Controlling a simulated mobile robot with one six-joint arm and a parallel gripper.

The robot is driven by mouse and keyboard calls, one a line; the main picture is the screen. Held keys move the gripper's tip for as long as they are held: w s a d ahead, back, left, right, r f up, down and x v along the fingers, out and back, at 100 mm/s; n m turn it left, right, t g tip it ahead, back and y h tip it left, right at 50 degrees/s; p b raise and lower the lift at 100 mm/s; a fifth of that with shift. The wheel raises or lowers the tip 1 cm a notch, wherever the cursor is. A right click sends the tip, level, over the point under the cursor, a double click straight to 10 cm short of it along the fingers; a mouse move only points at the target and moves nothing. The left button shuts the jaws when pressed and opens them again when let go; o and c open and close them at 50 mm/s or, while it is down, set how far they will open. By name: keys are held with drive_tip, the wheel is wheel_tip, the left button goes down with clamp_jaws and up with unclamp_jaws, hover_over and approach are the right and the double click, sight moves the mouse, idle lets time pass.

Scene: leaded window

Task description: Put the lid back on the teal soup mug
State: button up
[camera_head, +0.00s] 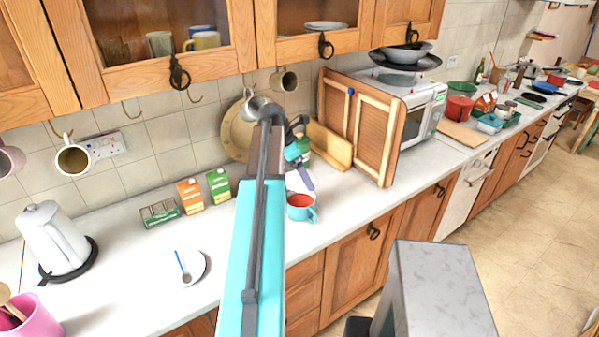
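The teal soup mug (302,214) stands upright near the front edge of the worktop, just right of my arm. Its top is open and its inside looks red-orange. My gripper (303,180) is at the end of my arm, above and behind the mug, pointing down. A purple part shows at its tip; I cannot tell if this is a finger or something held. A pale patch lies beside it, partly hidden by my arm. I cannot make out the lid for certain. The gap between the fingers is too small to see.
A wooden board (332,146) and the microwave (424,112) stand behind and right. Small cartons (190,195) stand at the wall on the left. A white dish (199,264) with a spoon lies front left. The worktop right of the mug is clear.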

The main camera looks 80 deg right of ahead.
sight(299, 179)
drive_tip(key=shift+w+f, duration=0.15)
drive_tip(key=shift+f, duration=0.2)
drive_tip(key=shift+f+b, duration=1.75)
drive_tip(key=shift+f, duration=1.15)
drive_tip(key=shift+r+p, duration=0.15)
drive_tip(key=shift+p, duration=0.25)
drive_tip(key=shift+f+p, duration=0.2)
drive_tip(key=shift+p, duration=0.4)
idle(1.6)
idle(0.3)
